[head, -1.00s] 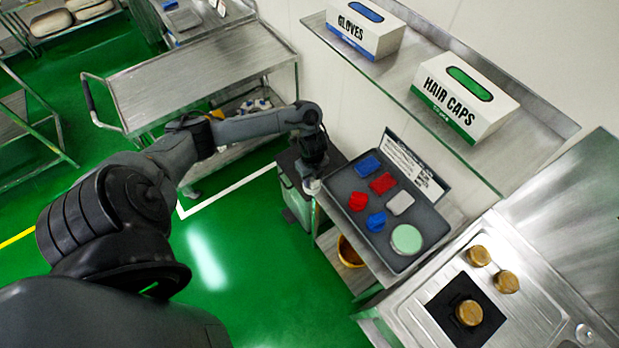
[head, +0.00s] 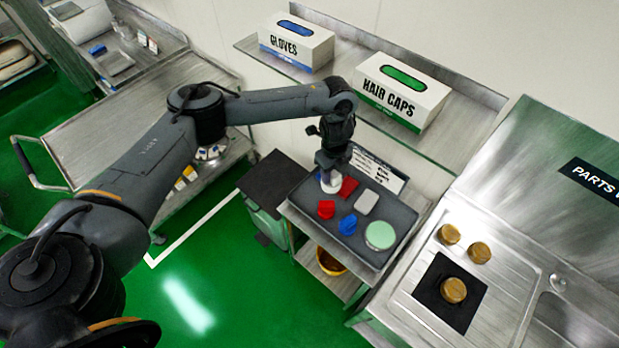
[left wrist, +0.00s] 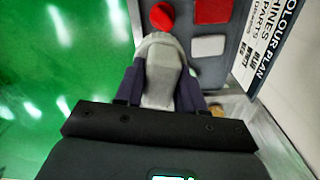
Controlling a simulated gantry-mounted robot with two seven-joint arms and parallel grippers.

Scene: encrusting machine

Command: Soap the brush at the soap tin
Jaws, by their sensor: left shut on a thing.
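My left gripper (head: 330,178) is over the far left corner of the dark tray (head: 308,222). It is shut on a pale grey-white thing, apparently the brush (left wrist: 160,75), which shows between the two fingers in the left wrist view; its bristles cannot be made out. The round pale green soap tin (head: 380,235) sits at the tray's near right end, apart from the gripper. The tray also holds a round red piece (head: 326,208), a square red one (head: 347,187), a grey-white one (head: 367,202) and a blue one (head: 348,224). My right gripper is not in view.
A colour-plan sign (head: 378,168) stands behind the tray. A shelf above carries boxes of gloves (head: 296,42) and hair caps (head: 402,95). A steel counter (head: 405,318) with brass parts is to the right. A yellow bucket (head: 330,262) is below the tray.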

